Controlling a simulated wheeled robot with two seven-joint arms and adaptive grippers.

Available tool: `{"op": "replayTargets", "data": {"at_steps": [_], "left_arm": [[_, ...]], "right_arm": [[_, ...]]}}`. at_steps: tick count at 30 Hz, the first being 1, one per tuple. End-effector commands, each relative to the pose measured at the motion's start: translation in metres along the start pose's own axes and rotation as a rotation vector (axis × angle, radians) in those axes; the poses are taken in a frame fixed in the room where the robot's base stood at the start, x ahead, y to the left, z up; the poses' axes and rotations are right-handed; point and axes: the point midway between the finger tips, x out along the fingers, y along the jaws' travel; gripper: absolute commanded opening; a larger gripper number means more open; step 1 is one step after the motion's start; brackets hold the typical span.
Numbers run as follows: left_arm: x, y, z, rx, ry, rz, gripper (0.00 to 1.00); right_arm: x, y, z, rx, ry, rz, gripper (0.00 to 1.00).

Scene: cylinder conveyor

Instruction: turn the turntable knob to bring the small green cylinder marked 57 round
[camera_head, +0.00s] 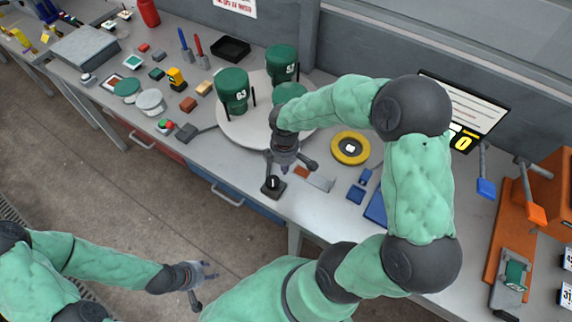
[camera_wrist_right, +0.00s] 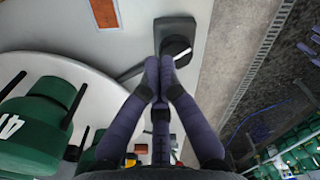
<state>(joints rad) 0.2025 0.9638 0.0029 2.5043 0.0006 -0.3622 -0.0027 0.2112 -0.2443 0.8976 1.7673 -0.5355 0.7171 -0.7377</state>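The pale turntable (camera_head: 228,128) carries green cylinders. One is marked 63 (camera_head: 233,92), another at the back (camera_head: 282,64) has a number I cannot read surely, and a third (camera_head: 290,93) is partly hidden by my right arm. No 57 is readable. The dark knob (camera_head: 272,186) stands on a small base at the table's front edge; it also shows in the right wrist view (camera_wrist_right: 177,47). My right gripper (camera_head: 284,168) points down beside the knob, fingertips together (camera_wrist_right: 159,64), with nothing seen between them. My left gripper (camera_head: 212,271) is open and empty, off the table.
A yellow ring (camera_head: 350,148) and blue parts (camera_head: 357,193) lie right of the turntable. Small blocks, a grey disc (camera_head: 150,102) and a black tray (camera_head: 230,49) lie to the left and behind. An orange rack (camera_head: 518,220) stands at the right.

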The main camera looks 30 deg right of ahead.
Motion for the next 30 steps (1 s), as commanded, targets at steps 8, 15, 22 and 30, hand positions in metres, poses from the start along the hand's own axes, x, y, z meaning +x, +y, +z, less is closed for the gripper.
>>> {"op": "replayTargets", "data": {"at_steps": [8,15,22,30], "left_arm": [[0.007,-0.002,-0.002,0.000,0.003,0.000,0.40],[0.026,-0.009,-0.002,0.000,0.002,0.000,0.40],[0.045,-0.016,-0.003,0.000,0.002,0.000,0.40],[0.051,-0.018,-0.003,0.000,0.002,0.000,0.40]], "right_arm": [[0.009,-0.001,0.000,0.019,0.000,-0.001,0.00],[0.034,-0.001,0.000,0.018,0.001,-0.002,0.00],[0.061,-0.001,0.000,0.018,0.000,-0.003,0.00],[0.071,-0.001,0.000,0.017,0.000,-0.001,0.00]]}}
